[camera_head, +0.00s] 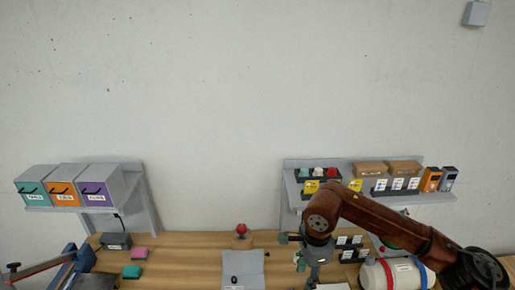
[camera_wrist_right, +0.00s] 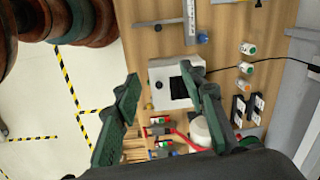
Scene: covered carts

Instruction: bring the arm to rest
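My right arm (camera_head: 380,218), reddish brown, comes in from the right in the head view and bends down at its wrist over the bench. My right gripper (camera_head: 312,276) hangs low at the bottom edge of that view, where its fingertips are hard to make out. In the right wrist view the gripper (camera_wrist_right: 160,72) has its two green-padded fingers spread wide, with nothing between them. Beyond the fingers lies a white box with a black square (camera_wrist_right: 168,83) on the wooden bench. My left gripper is not in view.
A left shelf (camera_head: 95,208) holds teal, orange and purple-fronted boxes. A right shelf (camera_head: 430,199) holds bins and cartons behind my arm.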

